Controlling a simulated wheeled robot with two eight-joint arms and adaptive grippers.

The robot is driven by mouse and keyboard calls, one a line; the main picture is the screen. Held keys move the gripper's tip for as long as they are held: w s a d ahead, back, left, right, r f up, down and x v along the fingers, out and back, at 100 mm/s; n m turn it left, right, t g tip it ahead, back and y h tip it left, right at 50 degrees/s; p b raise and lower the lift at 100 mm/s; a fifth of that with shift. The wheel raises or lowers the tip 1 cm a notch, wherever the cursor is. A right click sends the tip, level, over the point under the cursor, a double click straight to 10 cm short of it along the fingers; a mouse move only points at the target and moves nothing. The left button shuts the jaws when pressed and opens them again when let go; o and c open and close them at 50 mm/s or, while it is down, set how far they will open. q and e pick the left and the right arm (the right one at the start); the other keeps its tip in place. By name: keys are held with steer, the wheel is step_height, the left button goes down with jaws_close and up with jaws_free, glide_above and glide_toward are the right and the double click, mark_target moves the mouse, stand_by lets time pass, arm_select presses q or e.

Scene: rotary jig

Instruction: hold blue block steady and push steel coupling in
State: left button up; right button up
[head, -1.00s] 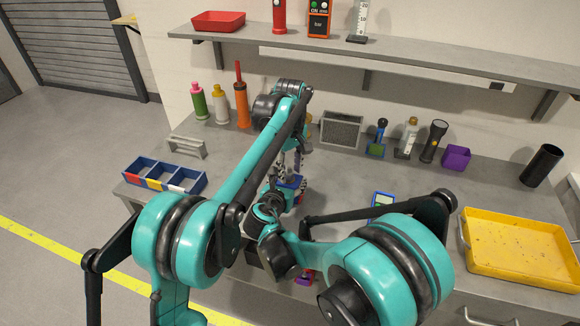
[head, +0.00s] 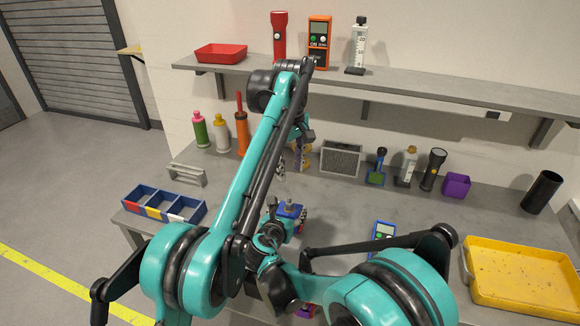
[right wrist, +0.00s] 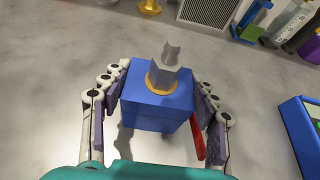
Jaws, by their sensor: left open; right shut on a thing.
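The blue block (right wrist: 157,108) sits on the grey bench between the fingers of my right gripper (right wrist: 160,98), which is shut on its sides. In the head view the block (head: 291,210) shows beyond my right arm. The steel coupling (right wrist: 170,68) stands upright at the block's top, in a brass-coloured ring (right wrist: 163,82). How deep it sits is hidden. My left gripper (head: 291,162) is open, pointing down, raised above and behind the block, apart from the coupling. It does not show in the right wrist view.
A blue divided bin (head: 163,208) stands at the bench's left and a yellow tray (head: 520,277) at the right. Bottles, a grey mesh box (head: 340,160) and a torch (head: 433,169) line the back. A blue-green device (head: 383,234) lies right of the block. A shelf (head: 420,91) overhangs.

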steer(key=o, duration=1.6)
steer(key=shift+o, duration=0.2)
